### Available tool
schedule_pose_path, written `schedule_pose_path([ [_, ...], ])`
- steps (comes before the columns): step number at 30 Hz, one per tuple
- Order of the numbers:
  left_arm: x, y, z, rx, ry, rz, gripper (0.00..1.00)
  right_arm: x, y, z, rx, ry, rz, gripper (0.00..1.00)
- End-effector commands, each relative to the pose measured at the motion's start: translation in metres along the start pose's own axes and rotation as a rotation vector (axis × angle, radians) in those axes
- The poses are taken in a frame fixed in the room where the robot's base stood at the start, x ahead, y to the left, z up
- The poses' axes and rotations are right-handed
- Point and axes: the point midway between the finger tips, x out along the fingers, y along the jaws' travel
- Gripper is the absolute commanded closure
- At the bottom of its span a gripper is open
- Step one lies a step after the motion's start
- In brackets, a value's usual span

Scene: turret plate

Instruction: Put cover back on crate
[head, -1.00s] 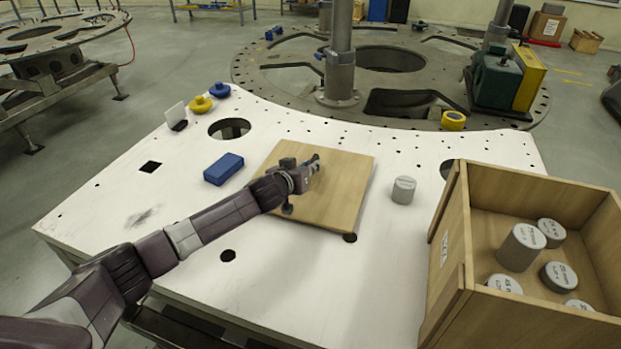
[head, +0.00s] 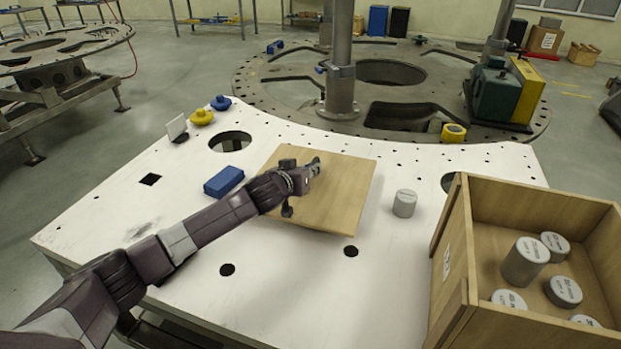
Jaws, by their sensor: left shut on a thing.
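The cover is a flat square wooden board (head: 340,205) in the middle of the white plate. My left gripper (head: 314,168) is over the board and shut on it; the fingertips are near its upper middle, and the exact grip point is hard to see. The board looks slightly raised off the plate. The crate (head: 453,262) is an open wooden box at the right front. Several grey metal cylinders (head: 524,262) stand inside it. My right gripper does not show.
A grey cylinder (head: 404,203) stands on the white plate (head: 200,270) between board and crate. A blue block (head: 223,181) lies left of the board. Yellow (head: 202,117) and blue (head: 221,103) knobs and a small white card (head: 177,127) are at the back left. The plate has several holes.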

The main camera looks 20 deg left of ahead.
Motion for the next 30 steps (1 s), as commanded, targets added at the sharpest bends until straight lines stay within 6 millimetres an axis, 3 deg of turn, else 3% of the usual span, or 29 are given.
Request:
schedule_pose_path([
  [1, -0.005, 0.004, -0.017, 0.001, 0.015, 0.005, 1.0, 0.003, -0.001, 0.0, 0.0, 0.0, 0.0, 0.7],
  [9, -0.033, 0.019, -0.082, 0.002, 0.017, 0.008, 1.0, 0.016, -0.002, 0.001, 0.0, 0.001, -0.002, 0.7],
  [18, -0.055, 0.03, -0.135, 0.001, 0.013, 0.005, 1.0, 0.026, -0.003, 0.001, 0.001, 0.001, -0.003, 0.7],
  [24, -0.062, 0.033, -0.144, 0.004, 0.007, 0.012, 1.0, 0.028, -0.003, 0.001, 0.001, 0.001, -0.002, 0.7],
  [26, -0.063, 0.035, -0.139, 0.009, 0.004, 0.024, 1.0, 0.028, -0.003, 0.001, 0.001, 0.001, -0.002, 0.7],
  [30, -0.068, 0.04, -0.11, 0.027, -0.012, 0.073, 1.0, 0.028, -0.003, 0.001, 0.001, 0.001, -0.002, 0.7],
])
